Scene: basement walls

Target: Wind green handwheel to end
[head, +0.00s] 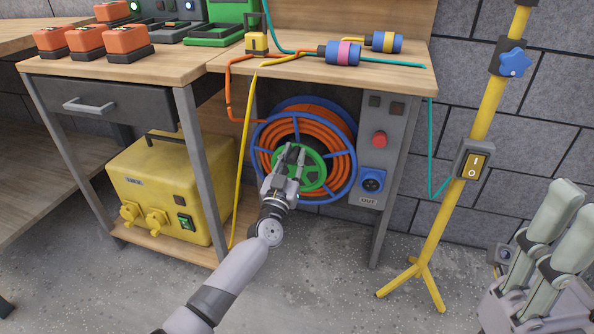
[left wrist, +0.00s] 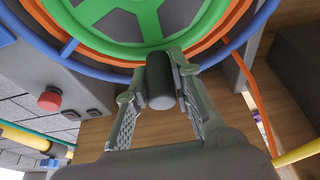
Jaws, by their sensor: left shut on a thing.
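The green handwheel (head: 317,180) sits at the centre of a cable reel (head: 262,133) with a blue frame and orange cable, under the workbench. It also shows at the top of the left wrist view (left wrist: 150,24). My left gripper (head: 290,157) is at the wheel, its fingers on either side of the dark cylindrical handle (left wrist: 160,82), which stands out from the wheel. It is shut on this handle. In the head view the fingers cover most of the handle and part of the wheel. My right gripper (head: 560,240) is empty at the lower right, its two pale fingers apart.
Right of the reel is a grey panel with a red button (head: 379,139) and a blue socket (head: 371,180). A yellow box (head: 165,185) stands at left behind a table leg. A yellow stand (head: 453,190) with a switch is at right. The floor in front is clear.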

